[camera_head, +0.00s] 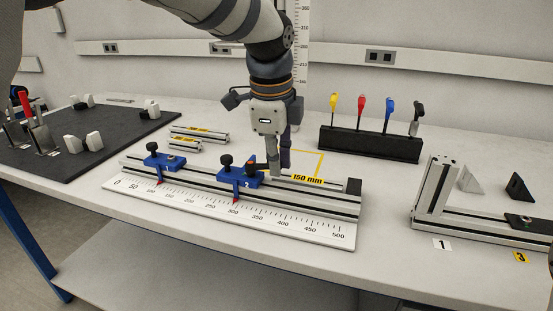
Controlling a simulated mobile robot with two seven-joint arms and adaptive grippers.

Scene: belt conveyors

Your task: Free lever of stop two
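Stop two (236,180) is a blue block marked 2 on the aluminium rail (315,194); its red pointer is near 300 on the scale. Stop one (163,162), also blue with a black knob, sits further left near 100. My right gripper does not show.
A white scale (300,228) runs along the rail's front. Behind are short profiles (200,133), one marked 150 mm (307,178) near my gripper, and a black rack (368,144) with coloured handles. A dark mat (90,150) lies left; an angled fixture (437,190) stands right.

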